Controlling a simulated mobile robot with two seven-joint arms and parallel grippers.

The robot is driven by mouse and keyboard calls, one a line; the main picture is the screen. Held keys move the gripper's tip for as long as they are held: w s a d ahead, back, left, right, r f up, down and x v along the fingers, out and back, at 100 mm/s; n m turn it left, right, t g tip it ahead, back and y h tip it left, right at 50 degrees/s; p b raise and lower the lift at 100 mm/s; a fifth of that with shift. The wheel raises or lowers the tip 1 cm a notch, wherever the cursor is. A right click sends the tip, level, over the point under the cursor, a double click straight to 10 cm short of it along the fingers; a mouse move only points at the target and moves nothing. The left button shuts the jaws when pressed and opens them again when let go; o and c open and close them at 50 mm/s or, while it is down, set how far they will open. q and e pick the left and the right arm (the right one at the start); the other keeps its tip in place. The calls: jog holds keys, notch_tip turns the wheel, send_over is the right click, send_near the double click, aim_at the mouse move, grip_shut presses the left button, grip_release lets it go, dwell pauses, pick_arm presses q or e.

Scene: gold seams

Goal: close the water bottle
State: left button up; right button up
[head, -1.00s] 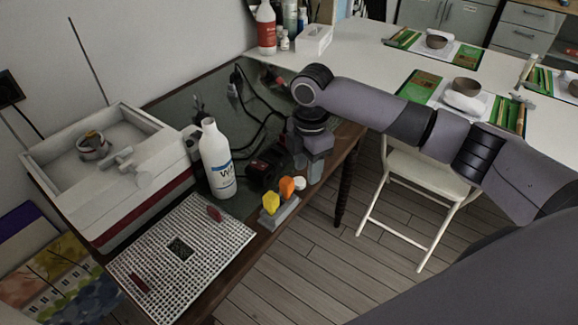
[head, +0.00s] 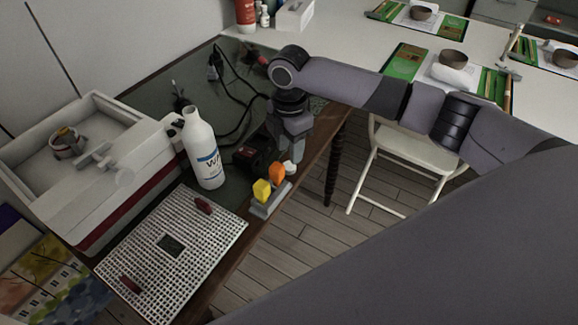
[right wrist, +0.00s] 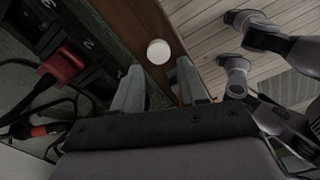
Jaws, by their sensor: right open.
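The white water bottle (head: 203,150) with a blue-marked label stands upright on the dark table in the head view. No separate lid shows on its narrow neck. A small round white cap (head: 290,167) lies near the table's front edge, right of the bottle. It also shows in the right wrist view (right wrist: 158,51), ahead of the fingertips and between their lines. My right gripper (head: 294,158) is open and empty, pointing down just behind the cap; its two fingers also show in the right wrist view (right wrist: 158,80). My left gripper is out of view.
A yellow block (head: 262,190) and an orange block (head: 277,172) sit on a grey holder in front of the cap. A dark device (head: 255,156) and black cables stand close behind. A white perforated board (head: 190,249) and white box (head: 91,112) are at left.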

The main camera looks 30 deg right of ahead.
aim_at(289, 168)
jog(key=shift+w+d+f, duration=0.1)
jog(key=shift+f, duration=1.2)
jog(key=shift+d+f, duration=0.1)
jog(key=shift+f, duration=1.2)
jog(key=c, duration=0.6)
